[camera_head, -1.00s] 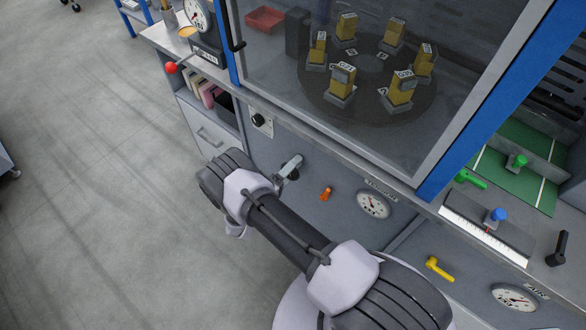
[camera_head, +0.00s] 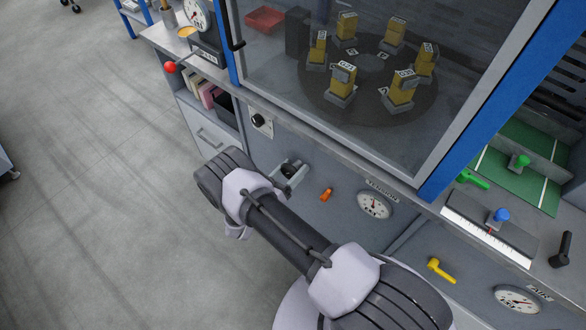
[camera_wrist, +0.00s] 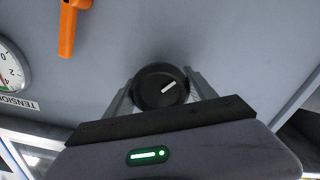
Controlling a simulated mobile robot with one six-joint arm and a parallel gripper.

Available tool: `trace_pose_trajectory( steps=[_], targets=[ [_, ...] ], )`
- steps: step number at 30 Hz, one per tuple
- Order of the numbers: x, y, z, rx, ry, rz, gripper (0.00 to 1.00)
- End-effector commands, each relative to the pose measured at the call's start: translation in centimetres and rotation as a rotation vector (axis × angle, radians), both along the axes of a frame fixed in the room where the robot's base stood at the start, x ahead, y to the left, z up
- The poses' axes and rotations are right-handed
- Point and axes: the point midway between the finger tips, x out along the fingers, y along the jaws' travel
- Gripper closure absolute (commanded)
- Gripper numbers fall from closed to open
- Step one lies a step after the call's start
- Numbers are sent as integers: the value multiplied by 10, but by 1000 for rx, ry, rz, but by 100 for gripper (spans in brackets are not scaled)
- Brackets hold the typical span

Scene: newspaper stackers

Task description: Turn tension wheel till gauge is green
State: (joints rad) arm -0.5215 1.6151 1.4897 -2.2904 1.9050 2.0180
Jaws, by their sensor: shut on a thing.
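The tension wheel is a black round knob (camera_wrist: 161,87) with a white pointer mark, on the grey front panel. My gripper (camera_wrist: 163,92) is shut on it, with a finger on each side of the knob in the wrist view. In the head view my gripper (camera_head: 290,172) is at the panel, below the glass cabinet, and partly covers the knob. The tension gauge (camera_head: 374,205) is a white round dial with a TENSION label, to the right of the wheel. It shows partly at the left edge of the wrist view (camera_wrist: 8,68). Its needle and green zone are too small to read.
An orange lever (camera_head: 326,194) is on the panel between the wheel and the gauge. Another black knob (camera_head: 262,122) is up and left. A yellow lever (camera_head: 440,270) and an AIR gauge (camera_head: 517,299) are at the lower right.

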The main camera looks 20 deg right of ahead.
Motion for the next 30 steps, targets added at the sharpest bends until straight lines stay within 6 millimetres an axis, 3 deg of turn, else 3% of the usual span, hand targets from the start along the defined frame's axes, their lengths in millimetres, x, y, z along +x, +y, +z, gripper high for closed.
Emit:
trace_pose_trajectory(
  steps=[15,30],
  targets=[
    [0,0,1,202,-280,0,76],
    [0,0,1,249,-344,0,76]
  ],
)
